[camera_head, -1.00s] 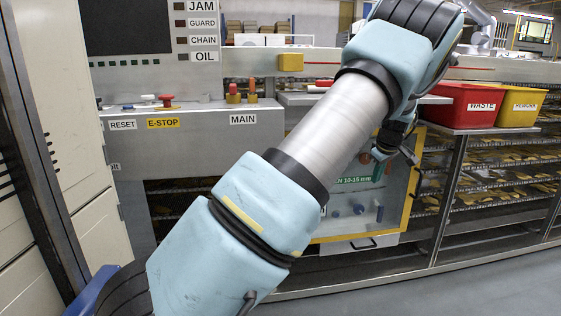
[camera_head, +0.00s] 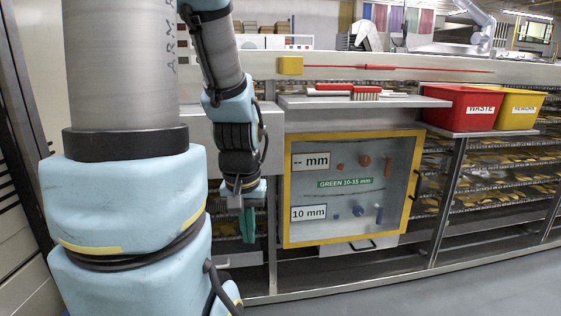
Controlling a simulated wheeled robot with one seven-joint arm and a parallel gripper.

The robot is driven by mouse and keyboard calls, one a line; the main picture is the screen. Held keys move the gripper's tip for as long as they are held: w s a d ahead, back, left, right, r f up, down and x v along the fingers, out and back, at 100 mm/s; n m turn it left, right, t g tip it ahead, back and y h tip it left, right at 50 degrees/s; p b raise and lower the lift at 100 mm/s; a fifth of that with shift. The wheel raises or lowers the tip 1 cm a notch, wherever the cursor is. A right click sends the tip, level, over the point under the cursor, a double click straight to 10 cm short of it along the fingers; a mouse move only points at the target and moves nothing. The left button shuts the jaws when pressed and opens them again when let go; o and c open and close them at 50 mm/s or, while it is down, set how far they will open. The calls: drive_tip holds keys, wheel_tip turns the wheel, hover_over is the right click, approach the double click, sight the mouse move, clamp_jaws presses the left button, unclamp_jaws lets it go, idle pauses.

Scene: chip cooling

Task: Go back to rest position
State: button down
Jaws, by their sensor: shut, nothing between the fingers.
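My gripper (camera_head: 247,228) hangs pointing down at the end of my arm, left of the yellow-framed panel (camera_head: 290,240). Its green fingers are together and hold nothing. The fingers are small in the picture, and it is in front of the grey machine front. My arm's large pale blue links fill the left of the view and hide most of the control panel behind them.
A shelf (camera_head: 400,101) above the panel carries a red-handled brush (camera_head: 362,94). A red WASTE bin (camera_head: 462,110) and a yellow bin (camera_head: 520,110) stand to the right. Racks of chips (camera_head: 500,185) lie below them. The grey floor (camera_head: 480,280) at front right is clear.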

wheel_tip(320, 180, up, 14)
drive_tip(key=p, duration=1.2)
drive_tip(key=shift+f, duration=0.15)
drive_tip(key=shift+w, duration=0.1)
